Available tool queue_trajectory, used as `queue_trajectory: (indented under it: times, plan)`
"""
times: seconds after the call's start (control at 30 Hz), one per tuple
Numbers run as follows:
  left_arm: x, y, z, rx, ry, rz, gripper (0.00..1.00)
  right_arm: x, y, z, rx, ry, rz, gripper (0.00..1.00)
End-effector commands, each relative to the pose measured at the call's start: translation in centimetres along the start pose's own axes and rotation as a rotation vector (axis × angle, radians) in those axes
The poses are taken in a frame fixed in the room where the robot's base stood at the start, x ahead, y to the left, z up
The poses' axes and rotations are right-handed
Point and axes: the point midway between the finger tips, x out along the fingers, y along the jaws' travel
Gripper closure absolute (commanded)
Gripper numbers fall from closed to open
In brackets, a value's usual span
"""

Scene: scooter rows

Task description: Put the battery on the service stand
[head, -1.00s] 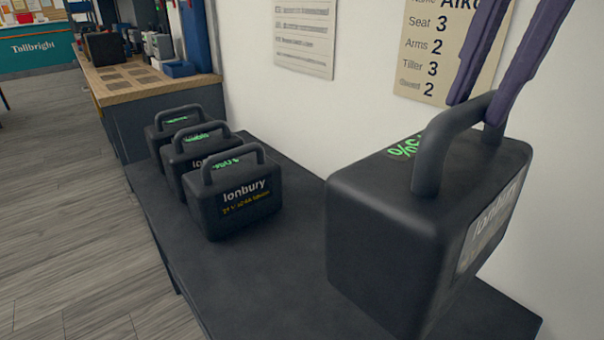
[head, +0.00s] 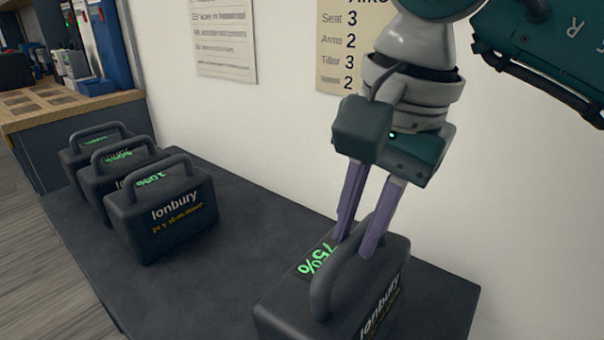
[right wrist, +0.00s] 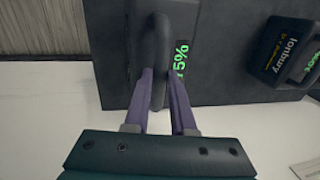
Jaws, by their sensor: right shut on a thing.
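A black Ionbury battery (head: 282,300) with a green 75% readout is at the lower middle of the head view. My right gripper (head: 358,243) comes down from above, its purple fingers shut on the battery's handle. In the right wrist view the gripper (right wrist: 160,82) has a finger on each side of the handle (right wrist: 158,42). The battery's underside is out of frame, so I cannot tell whether it touches the dark bench top (head: 235,215). I cannot identify a service stand in these views. My left gripper is not in view.
Three more black batteries stand in a row on the bench's left part, the nearest (head: 165,225) marked Ionbury. Bare bench top lies between it and the held battery. A white wall (head: 230,125) with posters runs behind. A wood-topped counter (head: 60,108) stands at the back left.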

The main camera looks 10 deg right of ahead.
Motion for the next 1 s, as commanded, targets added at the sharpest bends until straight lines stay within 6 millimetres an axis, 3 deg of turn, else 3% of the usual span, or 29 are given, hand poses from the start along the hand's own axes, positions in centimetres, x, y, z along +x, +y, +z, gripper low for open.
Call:
queue_trajectory:
  times: [0.3, 0.57, 0.6, 0.83, 1.0]
  plan:
    - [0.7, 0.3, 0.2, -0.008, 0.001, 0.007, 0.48, 3.5, 0.5, 0.0, 0.000, 0.000, -0.005, 1.00]
    - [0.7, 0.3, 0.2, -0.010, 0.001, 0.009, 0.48, 4.1, 0.7, -0.1, 0.001, 0.003, 0.001, 1.00]
    - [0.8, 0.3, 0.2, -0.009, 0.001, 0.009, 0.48, 4.4, 1.0, 0.0, 0.001, 0.001, 0.011, 0.73]
    - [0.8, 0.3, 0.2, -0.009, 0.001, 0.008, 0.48, 4.2, 0.8, 0.0, 0.000, 0.001, 0.004, 0.48]
    - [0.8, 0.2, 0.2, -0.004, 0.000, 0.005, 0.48, 4.1, 0.7, 0.0, 0.000, 0.000, 0.001, 0.47]
